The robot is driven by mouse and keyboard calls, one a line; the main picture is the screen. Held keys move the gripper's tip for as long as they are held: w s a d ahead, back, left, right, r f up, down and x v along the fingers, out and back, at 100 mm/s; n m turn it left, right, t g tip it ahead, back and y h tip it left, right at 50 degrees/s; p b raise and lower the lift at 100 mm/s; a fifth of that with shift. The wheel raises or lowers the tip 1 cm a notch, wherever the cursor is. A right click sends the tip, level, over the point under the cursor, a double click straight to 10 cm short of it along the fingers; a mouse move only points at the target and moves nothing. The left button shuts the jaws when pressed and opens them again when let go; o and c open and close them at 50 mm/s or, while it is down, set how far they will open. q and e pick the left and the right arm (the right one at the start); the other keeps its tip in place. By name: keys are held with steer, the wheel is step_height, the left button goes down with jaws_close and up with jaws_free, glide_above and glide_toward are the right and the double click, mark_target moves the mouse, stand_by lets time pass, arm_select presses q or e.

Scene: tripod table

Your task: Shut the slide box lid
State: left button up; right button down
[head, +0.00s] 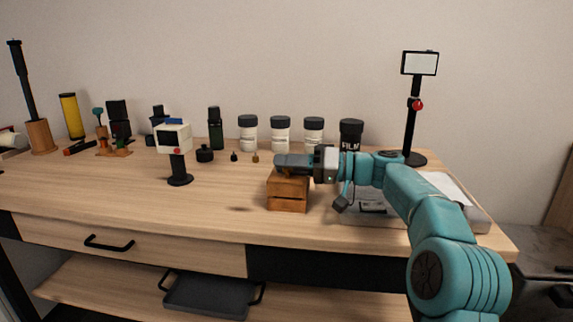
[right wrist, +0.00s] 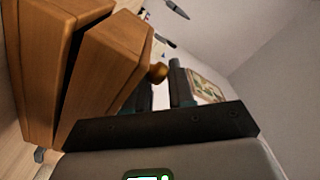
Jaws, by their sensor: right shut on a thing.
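The slide box (head: 288,195) is a small wooden box near the front middle of the table. Its wooden lid (right wrist: 108,75) shows in the right wrist view beside the box body (right wrist: 38,70). A dark, wedge-shaped gap lies between lid and body, so the lid stands slightly open. A round wooden knob (right wrist: 158,73) sticks out from the lid. My right gripper (head: 287,162) is at the top of the box in the head view and hides part of it. Its fingers (right wrist: 162,88) are shut around the knob. My left gripper is not in view.
A small white viewer on a black stand (head: 174,140) stands left of the box. Several white jars (head: 280,135) and dark bottles line the back. A tall black stand (head: 410,120) and a grey case (head: 372,212) are at right.

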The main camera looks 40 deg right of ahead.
steer(key=shift+a+r, duration=0.15)
steer(key=shift+r, duration=0.15)
steer(key=c, duration=1.1)
jaws_free()
steer(key=shift+s, duration=0.15)
steer(key=shift+o, duration=0.2)
steer(key=shift+a+r, duration=0.15)
steer(key=shift+f, duration=0.25)
steer(key=shift+d, duration=0.2)
steer(key=p+v, duration=0.4)
steer(key=v, duration=1.1)
steer(key=shift+d, duration=0.1)
steer(key=shift+s+d, duration=0.3)
steer(key=shift+s, duration=0.1)
